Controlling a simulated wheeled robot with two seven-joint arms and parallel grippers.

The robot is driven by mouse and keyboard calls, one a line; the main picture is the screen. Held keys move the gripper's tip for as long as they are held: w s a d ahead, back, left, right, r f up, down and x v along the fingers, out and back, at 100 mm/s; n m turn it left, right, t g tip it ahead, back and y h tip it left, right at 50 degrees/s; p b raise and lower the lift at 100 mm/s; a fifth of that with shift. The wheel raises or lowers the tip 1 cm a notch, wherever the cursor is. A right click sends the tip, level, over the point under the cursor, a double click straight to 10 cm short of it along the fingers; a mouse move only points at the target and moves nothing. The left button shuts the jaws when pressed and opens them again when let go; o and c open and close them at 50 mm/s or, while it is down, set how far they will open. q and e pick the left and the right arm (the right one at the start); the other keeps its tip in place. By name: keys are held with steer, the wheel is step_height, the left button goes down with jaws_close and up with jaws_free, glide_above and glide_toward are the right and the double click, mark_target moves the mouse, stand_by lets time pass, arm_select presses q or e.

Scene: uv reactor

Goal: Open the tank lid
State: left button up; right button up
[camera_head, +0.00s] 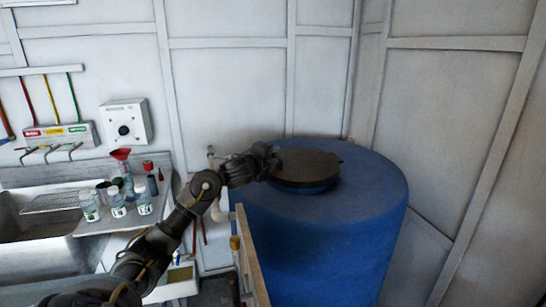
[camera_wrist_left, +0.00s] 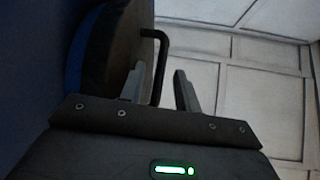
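The blue tank (camera_head: 325,235) stands at the right of the head view. Its round dark lid (camera_head: 305,168) lies flat on top. My left arm reaches in from the left, and my left gripper (camera_head: 267,160) is at the lid's left edge. In the left wrist view, the dark lid (camera_wrist_left: 112,45) is seen edge-on at the left, with a bent black handle (camera_wrist_left: 161,62) sticking out from it. My left gripper (camera_wrist_left: 159,83) is open, its fingers on either side of the handle. A gap shows between the handle and the right finger. My right gripper is out of view.
A metal sink (camera_head: 35,235) is at the left, with several bottles (camera_head: 117,200) and a red funnel (camera_head: 121,155) on its ledge. A narrow upright panel (camera_head: 247,255) stands before the tank's left side. Panelled walls close in behind and right of the tank.

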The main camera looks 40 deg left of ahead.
arm_select(q)
steer(key=shift+w, duration=0.2)
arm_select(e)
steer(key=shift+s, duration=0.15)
arm_select(q)
steer(key=shift+c, duration=0.3)
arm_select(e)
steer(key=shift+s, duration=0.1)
arm_select(q)
jaws_close()
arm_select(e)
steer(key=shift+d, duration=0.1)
arm_select(q)
steer(key=shift+r, duration=0.1)
